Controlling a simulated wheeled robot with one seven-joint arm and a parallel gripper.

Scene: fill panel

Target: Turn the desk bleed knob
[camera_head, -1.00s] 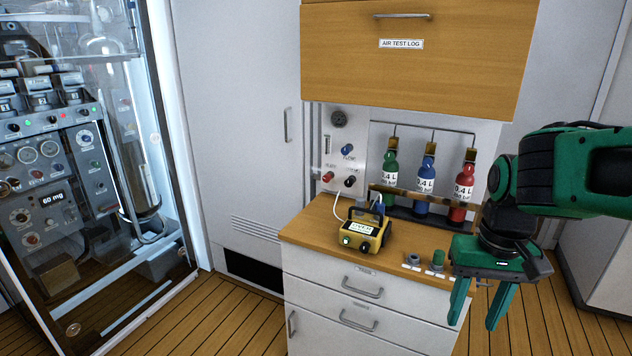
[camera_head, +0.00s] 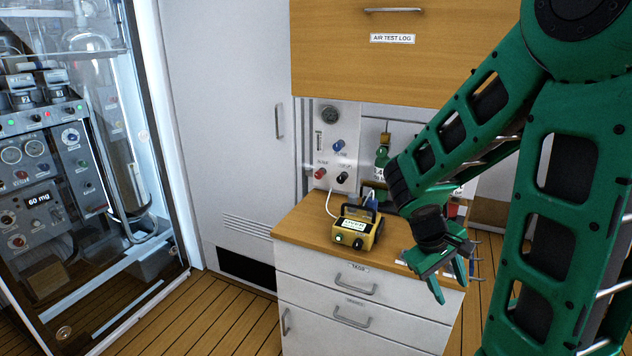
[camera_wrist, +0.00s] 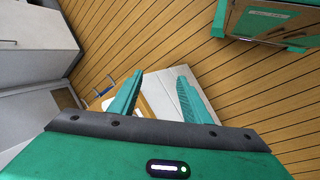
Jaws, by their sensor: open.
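A pale panel (camera_head: 352,125) stands at the back of the desk (camera_head: 300,224), left of the arm in the head view. It carries a blue knob (camera_head: 339,145), a red knob (camera_head: 319,173) and a black knob (camera_head: 342,177), with a round gauge (camera_head: 329,114) above. Their labels are too small to read, so I cannot tell which is the bleed knob. My gripper (camera_head: 453,288) is open and empty, low and in front of the desk's right part, apart from the knobs. The wrist view shows its spread fingers (camera_wrist: 158,92) over the wooden floor; no knob shows there.
A yellow boxed instrument (camera_head: 357,228) with a handle and white tube stands on the desk. My arm mostly hides the gas bottles (camera_head: 382,156). An overhead cabinet (camera_head: 340,60) hangs above, and a glass-fronted cabinet (camera_head: 120,210) stands left. Floor between is clear.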

